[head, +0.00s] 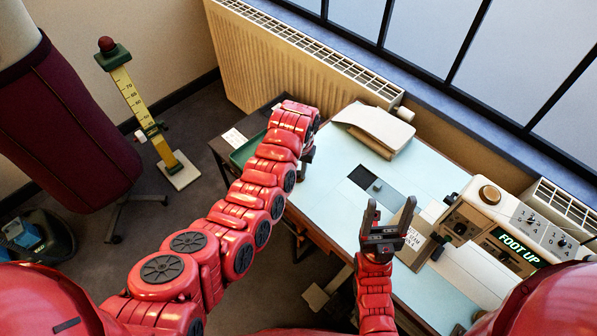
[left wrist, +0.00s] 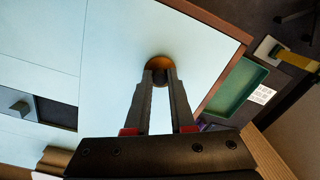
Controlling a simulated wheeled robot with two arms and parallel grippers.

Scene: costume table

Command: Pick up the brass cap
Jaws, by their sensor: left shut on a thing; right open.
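The brass cap (left wrist: 158,63) shows in the left wrist view as a round, brownish-gold piece at the fingertips of my left gripper (left wrist: 160,76). The gripper is shut on it, over the pale blue table top (left wrist: 110,60) near its wooden edge. I cannot tell whether the cap touches the table. In the head view my left gripper (head: 309,155) is mostly behind its own arm, and the cap is hidden there. My right gripper (head: 388,217) is open and empty, fingers pointing up in the picture, in front of the sewing machine.
The sewing machine (head: 485,215), its display reading "FOOT UP", stands at the right. A dark square opening (head: 361,175) is mid-table. A green tray (head: 246,150) sits left of the table. The pale surface between is mostly clear.

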